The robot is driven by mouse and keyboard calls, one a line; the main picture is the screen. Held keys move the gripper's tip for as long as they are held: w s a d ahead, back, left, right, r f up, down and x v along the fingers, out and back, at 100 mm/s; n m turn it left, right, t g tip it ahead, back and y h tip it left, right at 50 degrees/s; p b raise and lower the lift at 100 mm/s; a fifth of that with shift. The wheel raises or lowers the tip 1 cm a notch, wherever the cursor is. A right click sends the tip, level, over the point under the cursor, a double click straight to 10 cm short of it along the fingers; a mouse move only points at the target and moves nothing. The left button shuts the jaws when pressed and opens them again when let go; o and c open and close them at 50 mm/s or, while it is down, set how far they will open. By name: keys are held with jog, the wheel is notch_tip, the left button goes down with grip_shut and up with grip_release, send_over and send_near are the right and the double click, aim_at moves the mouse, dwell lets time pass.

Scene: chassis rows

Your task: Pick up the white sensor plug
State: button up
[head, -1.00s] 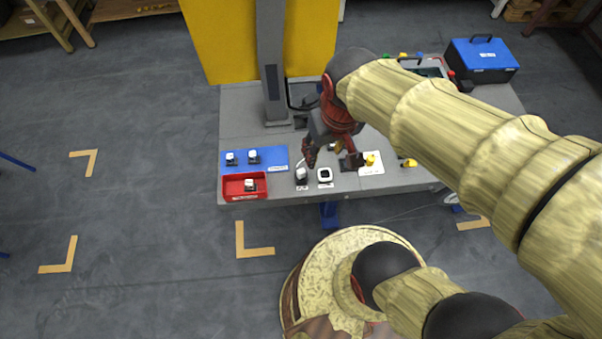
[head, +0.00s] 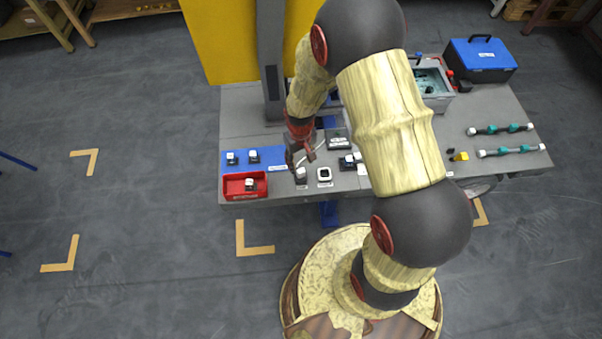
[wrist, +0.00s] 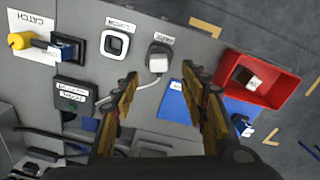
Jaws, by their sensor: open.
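The white sensor plug (head: 301,174) sits near the front edge of the grey worktop, between the red tray and a white square fitting. In the wrist view the plug (wrist: 158,59) shows a pale head on a dark base, with a white cable curving away from it. My gripper (head: 301,156) is above the worktop, just behind the plug in the head view. In the wrist view my gripper (wrist: 160,80) is open and empty, and the plug appears between and beyond its fingertips. I see no contact.
The red tray (head: 229,188) holds a white-topped part. The blue mat (head: 270,155) bears two similar parts. The white square fitting (wrist: 115,43) is close beside the plug. A yellow-knobbed catch (wrist: 20,41) and a dark labelled box (wrist: 74,96) are farther left in the wrist view.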

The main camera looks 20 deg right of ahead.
aim_at(301, 170)
notch_tip(301, 170, down, 8)
jog(key=shift+d+r+b, duration=0.1)
jog(key=shift+b, duration=1.05)
jog(key=c, duration=0.3)
jog(key=c, duration=0.8)
grip_shut()
